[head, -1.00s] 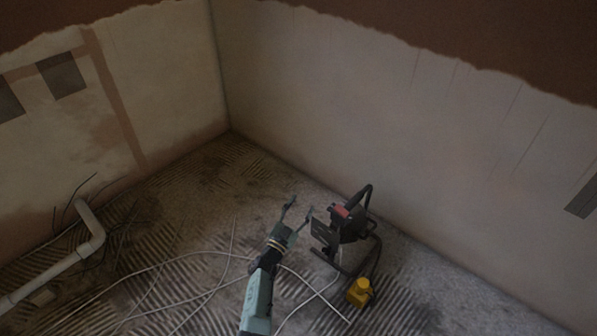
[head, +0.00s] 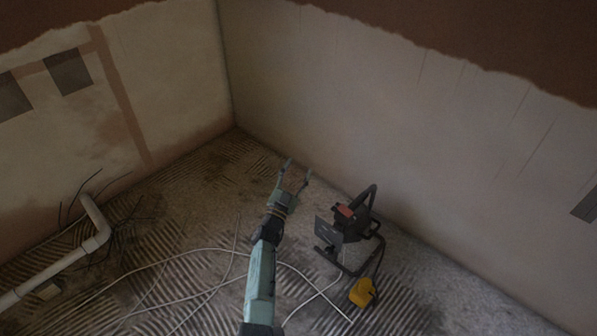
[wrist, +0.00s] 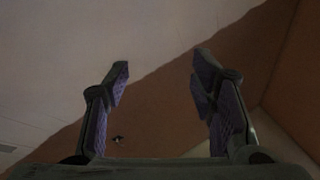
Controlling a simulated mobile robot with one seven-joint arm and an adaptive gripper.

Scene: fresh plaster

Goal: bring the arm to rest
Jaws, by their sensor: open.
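My gripper (head: 297,172) is open in the head view, raised in front of the plastered corner, with its two fingers apart and nothing between them. My arm reaches up to it from the bottom middle of the picture. In the wrist view my gripper (wrist: 160,78) shows both dark fingers with purple pads spread wide.
A black work lamp (head: 350,222) on a stand is right of my arm. A yellow block (head: 362,292) lies near it. White cables (head: 190,252) cross the ridged floor. A white pipe (head: 97,225) and dark wires are at the left.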

